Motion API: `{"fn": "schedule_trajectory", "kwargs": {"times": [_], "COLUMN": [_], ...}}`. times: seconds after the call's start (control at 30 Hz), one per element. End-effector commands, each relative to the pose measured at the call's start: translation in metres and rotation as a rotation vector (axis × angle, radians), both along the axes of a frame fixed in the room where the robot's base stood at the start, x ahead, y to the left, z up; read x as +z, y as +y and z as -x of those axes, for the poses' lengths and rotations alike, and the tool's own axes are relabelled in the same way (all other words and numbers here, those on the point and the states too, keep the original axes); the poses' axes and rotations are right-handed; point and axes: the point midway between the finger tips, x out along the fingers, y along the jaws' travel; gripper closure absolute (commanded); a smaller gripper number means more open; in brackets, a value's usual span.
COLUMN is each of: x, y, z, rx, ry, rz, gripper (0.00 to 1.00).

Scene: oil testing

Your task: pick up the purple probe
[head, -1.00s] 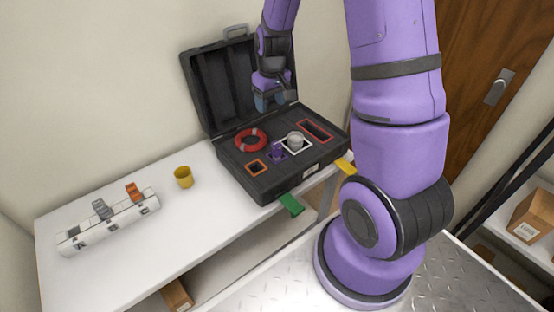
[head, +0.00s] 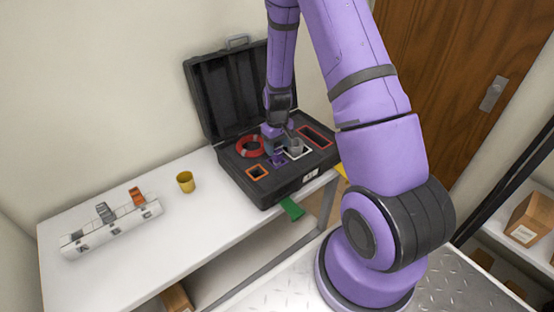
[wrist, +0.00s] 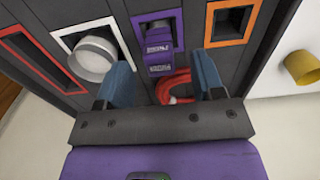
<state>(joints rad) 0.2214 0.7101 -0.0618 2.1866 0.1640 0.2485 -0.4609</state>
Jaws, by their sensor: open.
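The purple probe (head: 279,159) sits in its purple-framed slot in the open black case; it also shows in the wrist view (wrist: 158,48) at the top middle, with white lettering on it. My gripper (head: 277,133) is low over the case, just behind the probe. In the wrist view my gripper (wrist: 163,76) has its two blue fingers spread wide with nothing held. The probe appears between the fingers' lines, beyond their tips in the picture, and not visibly touched.
The black case (head: 229,184) holds a red coil (head: 250,146), a white round piece (wrist: 92,60) in a white frame, and empty-looking orange-framed (head: 257,172) and red-framed (head: 316,136) slots. A yellow cup (head: 185,182) and white rack (head: 110,228) stand left. The raised lid (head: 225,90) is behind.

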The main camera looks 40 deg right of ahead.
Motion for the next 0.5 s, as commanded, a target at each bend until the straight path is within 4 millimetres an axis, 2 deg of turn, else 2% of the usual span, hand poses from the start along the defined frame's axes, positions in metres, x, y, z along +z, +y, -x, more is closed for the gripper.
{"fn": "schedule_trajectory", "kwargs": {"times": [0.3,0.5], "x": [-0.035,-0.05], "y": [-0.001,-0.001], "z": [-0.003,-0.003], "rx": [0.0,0.0], "ry": [0.004,0.002], "rz": [-0.001,-0.001], "gripper": [0.38,0.38]}}
